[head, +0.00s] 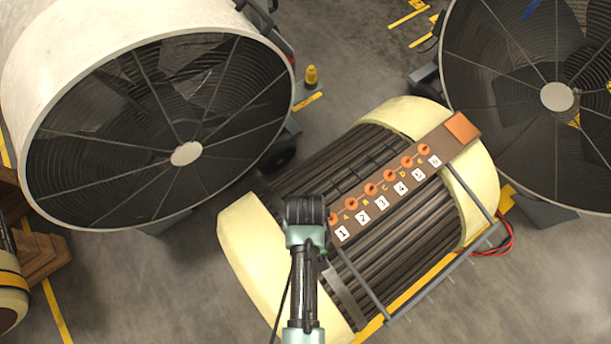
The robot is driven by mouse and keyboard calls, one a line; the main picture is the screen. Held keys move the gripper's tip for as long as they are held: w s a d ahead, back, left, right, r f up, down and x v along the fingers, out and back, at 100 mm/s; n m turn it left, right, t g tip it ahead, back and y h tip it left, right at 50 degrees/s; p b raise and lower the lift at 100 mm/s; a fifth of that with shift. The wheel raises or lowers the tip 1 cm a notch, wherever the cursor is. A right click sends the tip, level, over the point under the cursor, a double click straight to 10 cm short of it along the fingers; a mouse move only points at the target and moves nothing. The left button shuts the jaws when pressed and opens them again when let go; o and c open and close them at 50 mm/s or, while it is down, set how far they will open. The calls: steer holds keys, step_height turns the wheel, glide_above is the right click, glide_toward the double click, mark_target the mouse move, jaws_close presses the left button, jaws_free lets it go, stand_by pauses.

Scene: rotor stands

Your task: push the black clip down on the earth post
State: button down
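The rotor (300,185) lies slanted on its stand, with dark bars between two cream end rings. A brown terminal strip (445,140) runs along its top, with a row of orange round posts (371,189) marked by letters and white number plates 1 to 6. Small dark marks show on some posts. An orange square block (462,128) sits at the strip's upper right end. I cannot tell which is the earth post, and I cannot make out a black clip. My gripper (306,212) is seen from above over the strip's lower left end; its fingers are hidden.
A large caged fan (35,85) stands at the left and another (557,97) at the upper right. Metal rails (360,285) run along the rotor's near side. Red cables (508,235) hang at its right. A yellow bollard (311,76) stands behind.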

steer(key=shift+f, duration=0.35)
steer(key=c, duration=0.5)
jaws_free()
